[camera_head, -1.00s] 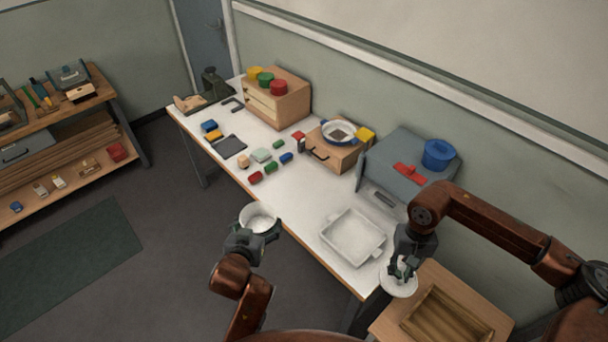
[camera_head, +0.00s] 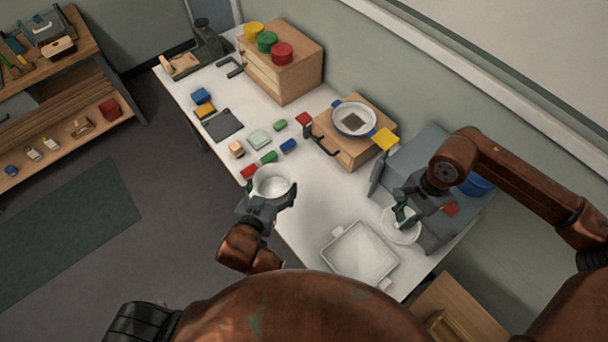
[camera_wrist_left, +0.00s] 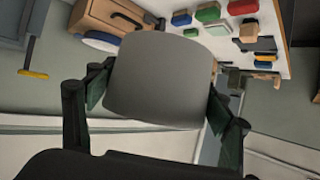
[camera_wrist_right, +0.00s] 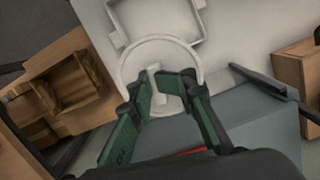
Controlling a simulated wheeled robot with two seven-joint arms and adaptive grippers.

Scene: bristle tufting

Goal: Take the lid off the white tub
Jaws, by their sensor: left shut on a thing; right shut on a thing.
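The white tub (camera_head: 271,184) is held in my left gripper (camera_head: 268,203) near the table's front edge. Its top is open and its inside shows in the head view. In the left wrist view the tub (camera_wrist_left: 160,80) fills the space between both fingers. The white round lid (camera_head: 400,226) is apart from the tub, in my right gripper (camera_head: 402,212). In the right wrist view the fingers close on the lid's raised grip (camera_wrist_right: 155,80). The lid is above or near the table to the right of the white tray; its exact height cannot be told.
A white square tray (camera_head: 358,255) lies on the table's front right. A grey box (camera_head: 430,150) stands behind the lid. Small coloured blocks lie left of centre. The white table (camera_head: 320,215) is bare between tub and tray.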

